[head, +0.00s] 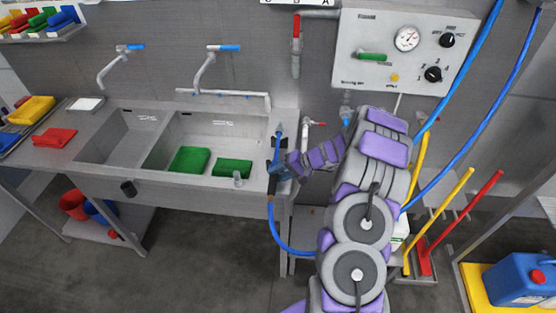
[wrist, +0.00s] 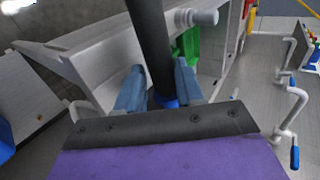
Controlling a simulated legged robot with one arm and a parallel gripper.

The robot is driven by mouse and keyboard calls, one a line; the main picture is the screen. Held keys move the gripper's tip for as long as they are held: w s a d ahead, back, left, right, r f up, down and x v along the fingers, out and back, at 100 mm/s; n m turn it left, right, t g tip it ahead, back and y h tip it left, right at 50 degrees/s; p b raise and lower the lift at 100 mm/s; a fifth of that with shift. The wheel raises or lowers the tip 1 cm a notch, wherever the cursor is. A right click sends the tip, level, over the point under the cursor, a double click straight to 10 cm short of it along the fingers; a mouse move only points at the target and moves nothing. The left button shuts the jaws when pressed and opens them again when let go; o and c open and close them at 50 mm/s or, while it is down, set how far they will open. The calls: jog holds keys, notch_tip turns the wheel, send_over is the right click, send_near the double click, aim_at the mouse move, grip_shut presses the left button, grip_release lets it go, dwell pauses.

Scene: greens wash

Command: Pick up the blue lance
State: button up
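The blue lance (head: 277,148) stands roughly upright at the right end of the sink in the head view. It has a dark body with blue parts, and a blue hose runs down from its lower end. My gripper (head: 281,172) is at its lower part. In the wrist view, the lance's dark shaft (wrist: 152,45) passes between the two blue-grey fingers of my gripper (wrist: 158,82), with a blue band low between them. The fingertips lie close on both sides of the shaft. Whether they press on it is unclear.
A steel double sink (head: 120,165) holds green blocks (head: 190,160). A control panel (head: 405,50) with a gauge hangs on the wall. Yellow and red handles (head: 460,210) and a blue canister (head: 522,280) stand at right. The floor in front of the sink is clear.

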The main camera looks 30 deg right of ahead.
jog(key=shift+a, duration=0.6)
jog(key=shift+c, duration=1.1)
jog(key=shift+d, duration=0.25)
